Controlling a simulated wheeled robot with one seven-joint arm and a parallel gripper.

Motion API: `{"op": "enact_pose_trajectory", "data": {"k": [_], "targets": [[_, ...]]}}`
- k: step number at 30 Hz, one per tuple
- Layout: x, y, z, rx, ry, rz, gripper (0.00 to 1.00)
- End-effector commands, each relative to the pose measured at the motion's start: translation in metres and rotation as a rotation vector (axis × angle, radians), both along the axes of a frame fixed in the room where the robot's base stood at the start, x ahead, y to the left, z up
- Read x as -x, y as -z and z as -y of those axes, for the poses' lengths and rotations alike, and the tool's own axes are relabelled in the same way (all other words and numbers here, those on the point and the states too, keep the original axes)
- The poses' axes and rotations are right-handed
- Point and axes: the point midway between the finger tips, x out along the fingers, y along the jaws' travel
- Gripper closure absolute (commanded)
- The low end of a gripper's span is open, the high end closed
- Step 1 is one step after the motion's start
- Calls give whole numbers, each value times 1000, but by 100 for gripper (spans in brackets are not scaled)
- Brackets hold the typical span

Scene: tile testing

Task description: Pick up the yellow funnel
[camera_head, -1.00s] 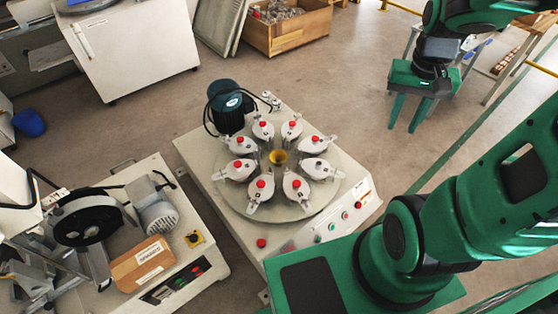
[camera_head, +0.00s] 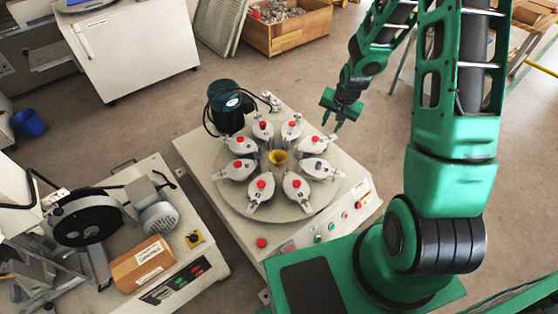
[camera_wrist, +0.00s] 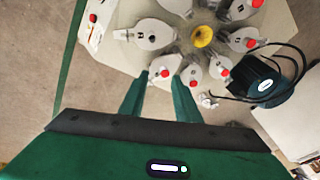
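The yellow funnel (camera_head: 278,157) stands at the centre of the round turntable (camera_head: 237,207), ringed by several white clamps with red knobs. In the wrist view the yellow funnel (camera_wrist: 203,36) is up and to the right, beyond the fingertips. My gripper (camera_head: 338,122) is in the air to the upper right of the turntable, apart from the funnel. In the wrist view my gripper (camera_wrist: 160,80) has its two green fingers spread with nothing between them.
A dark motor (camera_head: 228,107) stands behind the turntable. White clamps (camera_head: 317,168) crowd round the funnel. Another machine (camera_head: 140,255) stands at left and a wooden crate (camera_head: 290,35) at the back. Open floor lies right of the testing machine.

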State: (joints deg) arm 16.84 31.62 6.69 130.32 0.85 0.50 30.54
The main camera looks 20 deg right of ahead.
Motion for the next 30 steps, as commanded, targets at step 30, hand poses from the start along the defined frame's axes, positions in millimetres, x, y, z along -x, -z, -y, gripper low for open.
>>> {"op": "enact_pose_trajectory", "data": {"k": [30], "targets": [[-62, 232, -129, -418, 390, 222, 70]]}}
